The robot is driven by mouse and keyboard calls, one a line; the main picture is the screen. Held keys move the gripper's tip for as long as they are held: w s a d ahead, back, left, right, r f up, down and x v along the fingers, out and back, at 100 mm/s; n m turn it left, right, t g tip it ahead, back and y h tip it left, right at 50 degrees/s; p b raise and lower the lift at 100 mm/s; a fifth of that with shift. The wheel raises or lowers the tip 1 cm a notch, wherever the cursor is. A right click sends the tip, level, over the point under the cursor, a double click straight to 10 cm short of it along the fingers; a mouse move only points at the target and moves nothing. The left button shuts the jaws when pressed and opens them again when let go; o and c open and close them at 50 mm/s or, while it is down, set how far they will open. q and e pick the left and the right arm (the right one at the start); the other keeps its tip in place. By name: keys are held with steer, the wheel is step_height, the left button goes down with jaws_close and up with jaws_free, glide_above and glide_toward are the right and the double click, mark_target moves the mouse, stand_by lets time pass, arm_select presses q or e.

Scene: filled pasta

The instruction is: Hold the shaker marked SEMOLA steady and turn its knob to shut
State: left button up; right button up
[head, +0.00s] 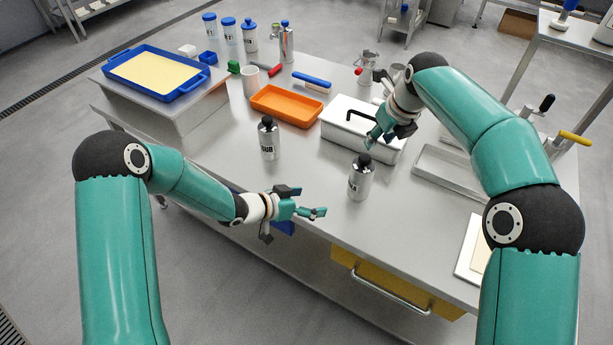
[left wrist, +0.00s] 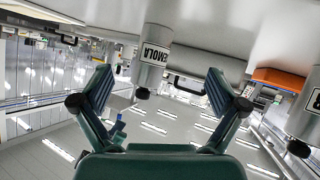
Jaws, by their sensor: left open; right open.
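The SEMOLA shaker (head: 360,184) is a steel cylinder with a black knob (head: 364,159), upright near the table's front edge. Its label is only partly visible in the head view. In the left wrist view, which is upside down, the SEMOLA shaker (left wrist: 152,58) and its knob (left wrist: 143,94) show between the fingers, beyond the tips. My left gripper (head: 304,202) is open and empty, left of the shaker and apart from it. My right gripper (head: 371,139) is open, just above the knob; I cannot tell whether it touches.
A similar shaker (head: 268,142) with another label stands to the left. Behind are an orange tray (head: 260,103) and a white lidded box (head: 345,140). A metal tray (head: 430,172) lies to the right. Between my left gripper and the SEMOLA shaker the table is clear.

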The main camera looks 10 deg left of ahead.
mark_target(360, 176)
arm_select(q)
step_height(360, 176, up, 6)
steer(key=w+m+h, duration=0.2)
steer(key=w+m, duration=0.1)
steer(key=m, duration=0.1)
steer(key=x, duration=1.6)
steer(key=shift+d+f, duration=0.15)
steer(key=shift+f, duration=0.2)
steer(key=c, duration=1.5)
steer(key=shift+c, duration=0.2)
